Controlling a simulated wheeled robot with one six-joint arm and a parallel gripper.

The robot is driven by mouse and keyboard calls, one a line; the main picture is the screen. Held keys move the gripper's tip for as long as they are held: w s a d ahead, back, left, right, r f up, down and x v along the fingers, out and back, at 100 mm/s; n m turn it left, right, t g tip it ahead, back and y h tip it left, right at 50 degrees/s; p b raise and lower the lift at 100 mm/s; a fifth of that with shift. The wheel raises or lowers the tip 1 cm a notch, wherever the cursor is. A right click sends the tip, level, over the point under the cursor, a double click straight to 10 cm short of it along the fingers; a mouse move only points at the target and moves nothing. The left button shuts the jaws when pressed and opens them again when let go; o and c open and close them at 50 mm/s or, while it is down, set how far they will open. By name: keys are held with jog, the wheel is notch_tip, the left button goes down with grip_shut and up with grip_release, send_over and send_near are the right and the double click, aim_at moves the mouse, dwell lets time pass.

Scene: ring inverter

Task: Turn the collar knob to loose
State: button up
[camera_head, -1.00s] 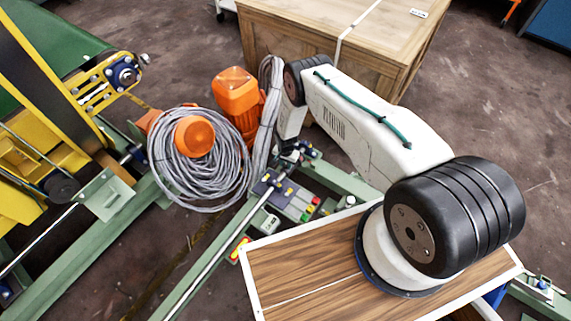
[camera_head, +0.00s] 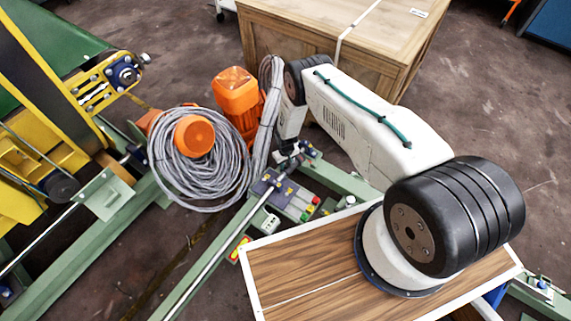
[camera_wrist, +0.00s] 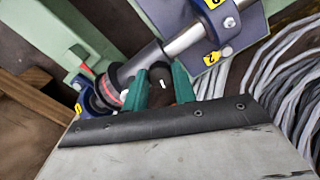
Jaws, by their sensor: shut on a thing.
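The collar knob (camera_wrist: 161,84) is small and dark with a white mark, seen in the wrist view beside a dark collar (camera_wrist: 138,62) on a bright metal shaft (camera_wrist: 190,40). My gripper (camera_wrist: 160,88) has two teal fingers, one on each side of the knob, and is shut on it. The fingers hide part of the knob, and I cannot tell which setting its mark points to. In the head view my gripper (camera_head: 289,158) is small and dark above the green frame, and the knob cannot be made out there.
A coil of grey cable (camera_head: 165,165) hangs by an orange motor (camera_head: 237,92) close to my gripper. Blue brackets with yellow number tags (camera_wrist: 212,58) flank the shaft. A control panel with buttons (camera_head: 290,198) lies just below. A wooden crate (camera_head: 385,50) stands behind.

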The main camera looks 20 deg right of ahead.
aim_at(286, 165)
jog(key=n, duration=0.4)
jog(key=shift+s+d+n, duration=0.1)
jog(key=shift+n, duration=2.4)
jog(key=o, duration=1)
jog(key=shift+r, duration=0.2)
notch_tip(286, 165, up, 7)
jog(key=shift+r, duration=0.2)
